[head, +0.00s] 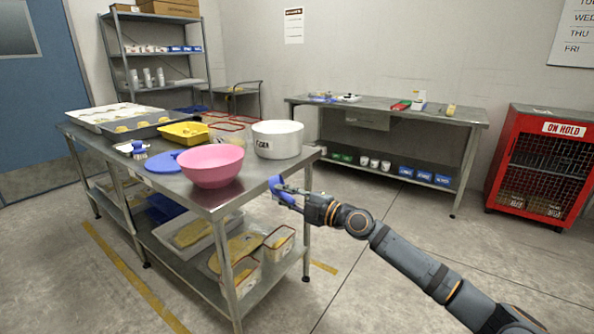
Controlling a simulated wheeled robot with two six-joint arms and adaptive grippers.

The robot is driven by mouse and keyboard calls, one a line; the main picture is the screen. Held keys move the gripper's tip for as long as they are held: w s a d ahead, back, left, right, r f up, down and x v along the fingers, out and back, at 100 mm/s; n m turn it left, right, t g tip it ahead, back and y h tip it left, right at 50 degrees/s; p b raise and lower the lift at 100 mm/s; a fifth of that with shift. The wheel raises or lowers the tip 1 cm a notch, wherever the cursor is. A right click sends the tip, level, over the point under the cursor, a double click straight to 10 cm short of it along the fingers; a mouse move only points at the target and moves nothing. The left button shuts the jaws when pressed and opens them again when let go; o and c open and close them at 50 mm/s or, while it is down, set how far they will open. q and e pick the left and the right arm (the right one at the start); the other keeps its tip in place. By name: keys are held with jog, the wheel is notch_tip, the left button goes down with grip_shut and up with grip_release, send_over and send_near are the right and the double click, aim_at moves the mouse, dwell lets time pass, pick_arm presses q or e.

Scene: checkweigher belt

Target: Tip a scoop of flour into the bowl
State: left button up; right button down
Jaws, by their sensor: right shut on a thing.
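A pink bowl (211,168) stands upright near the front corner of the steel table. A white tub (277,145) with dark lettering, probably the flour tub, stands behind it to the right. My right gripper (283,191) is beyond the table's right edge, right of the bowl and below the level of its rim. It is shut on a small blue thing (274,182), likely the scoop. The fingers hide much of it, and I cannot tell whether it holds flour. The insides of bowl and tub are mostly hidden. My left gripper is out of view.
A blue disc (163,162), a yellow basket (184,133) and trays (140,124) take up the table's left part. Tubs stand on its lower shelf (265,292). A back bench (450,118) and red cage (543,160) stand farther off. Floor between is clear.

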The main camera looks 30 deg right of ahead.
jog(key=s+a+f+m+h, duration=0.1)
jog(key=s+a+f+h, duration=0.1)
jog(key=s+a+f, duration=1)
jog(key=shift+s+a+t, duration=0.4)
jog(key=shift+s+a, duration=0.1)
jog(key=shift+a, duration=0.5)
